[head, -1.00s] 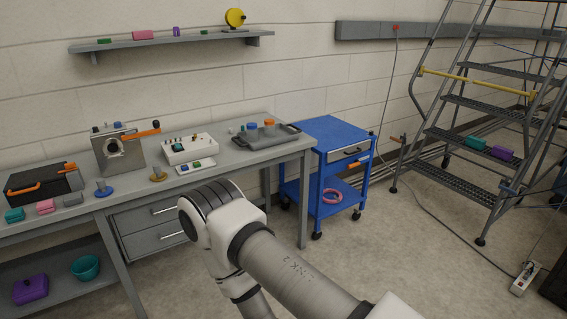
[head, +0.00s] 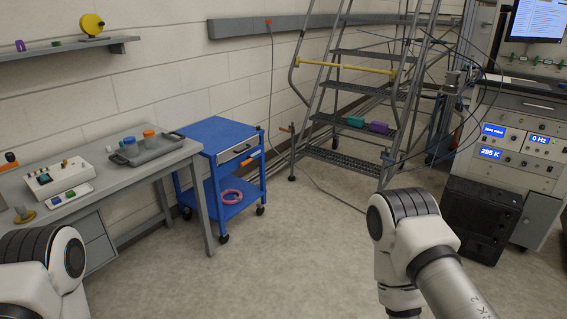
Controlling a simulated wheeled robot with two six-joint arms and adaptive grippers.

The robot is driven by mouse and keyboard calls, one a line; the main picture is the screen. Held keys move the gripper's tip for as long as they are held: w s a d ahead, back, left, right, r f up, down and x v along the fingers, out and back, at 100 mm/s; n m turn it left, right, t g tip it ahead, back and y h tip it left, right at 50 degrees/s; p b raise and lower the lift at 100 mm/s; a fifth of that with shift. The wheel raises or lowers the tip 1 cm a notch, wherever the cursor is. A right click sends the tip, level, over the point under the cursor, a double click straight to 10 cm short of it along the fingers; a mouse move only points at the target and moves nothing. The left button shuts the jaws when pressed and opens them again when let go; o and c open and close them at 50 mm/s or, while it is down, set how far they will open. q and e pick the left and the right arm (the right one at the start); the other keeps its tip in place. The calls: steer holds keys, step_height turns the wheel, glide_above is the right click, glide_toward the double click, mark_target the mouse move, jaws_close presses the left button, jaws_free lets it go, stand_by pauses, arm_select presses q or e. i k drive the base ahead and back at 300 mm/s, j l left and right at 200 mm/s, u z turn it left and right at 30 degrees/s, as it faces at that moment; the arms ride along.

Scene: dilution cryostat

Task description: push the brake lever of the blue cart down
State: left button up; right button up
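The blue cart (head: 217,128) stands on the floor just past the right end of the workbench, against the wall side. An orange lever (head: 250,158) sticks out on its front right side, below a grey drawer front (head: 236,153); it looks close to level, slightly raised toward its right end. I cannot tell for sure that it is the brake lever. Links of both my arms show at the bottom of the head view, well short of the cart. Neither gripper is in view.
A pink ring (head: 231,196) lies on the cart's lower shelf. The grey workbench (head: 100,190) is to its left, rolling stairs (head: 350,110) to its right. An instrument rack (head: 510,140) stands at the far right. Open floor (head: 270,260) lies in front of the cart.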

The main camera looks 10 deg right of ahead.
mark_target(249, 158)
steer(key=z, duration=0.1)
steer(key=i+l, duration=0.25)
steer(key=i, duration=0.25)
steer(key=i+l, duration=0.25)
steer(key=i, duration=0.25)
steer(key=i+l, duration=0.25)
steer(key=i, duration=0.25)
steer(key=i+l, duration=0.25)
steer(key=i, duration=0.25)
steer(key=i+l+z, duration=0.1)
steer(key=i, duration=0.4)
steer(key=i+l, duration=0.3)
steer(key=i, duration=0.2)
steer(key=i+l, duration=0.25)
steer(key=i, duration=0.25)
